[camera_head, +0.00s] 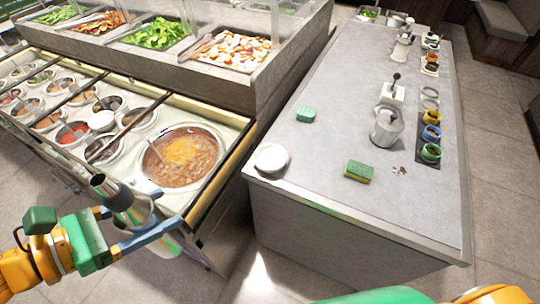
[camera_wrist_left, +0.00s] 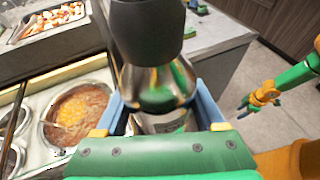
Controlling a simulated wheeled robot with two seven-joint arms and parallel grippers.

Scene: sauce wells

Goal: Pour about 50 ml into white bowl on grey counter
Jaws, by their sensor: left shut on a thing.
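My left gripper (camera_head: 142,222) is shut on a metal bottle (camera_head: 125,203) with a dark grey top. The bottle is tilted in the head view, over the front edge of the sauce-well station. In the left wrist view the bottle's dark top (camera_wrist_left: 147,30) rises between the blue fingers. The white bowl (camera_head: 271,158) sits at the near left corner of the grey counter (camera_head: 330,100), to the right of the gripper and apart from it. What is in the bowl is unclear. My right gripper (camera_wrist_left: 246,106) shows small in the left wrist view, apart from the counter; its jaw opening is unclear.
A large well of brown soup (camera_head: 183,160) lies beside several smaller wells. A green-yellow sponge (camera_head: 359,171), a teal sponge (camera_head: 306,114) and a metal pot (camera_head: 386,130) stand on the counter near dark crumbs (camera_head: 400,170).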

